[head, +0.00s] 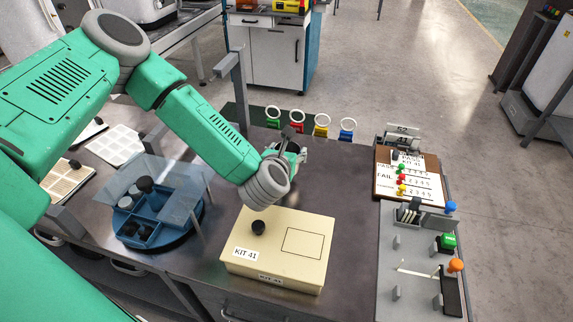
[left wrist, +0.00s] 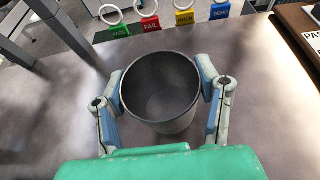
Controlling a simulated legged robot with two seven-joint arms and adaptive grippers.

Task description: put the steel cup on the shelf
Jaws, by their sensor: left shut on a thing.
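The steel cup (left wrist: 160,95) is between the two fingers of my left gripper (left wrist: 165,92) in the left wrist view. Its open rim faces the camera and it looks empty. The blue finger pads touch it on both sides. In the head view my left gripper (head: 285,155) is over the far part of the dark table, beyond the kit box, and the cup is mostly hidden there by my wrist. I cannot tell whether the cup's base touches the table. No shelf is clearly identifiable. My right gripper is not in view.
A cream box marked KIT 41 (head: 279,246) stands near the front. A blue divided tray (head: 150,222) under a clear cover is at left. Ringed coloured tags (head: 321,130) line the far edge. A clipboard (head: 412,178) and grey fixture panel (head: 415,270) are at right.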

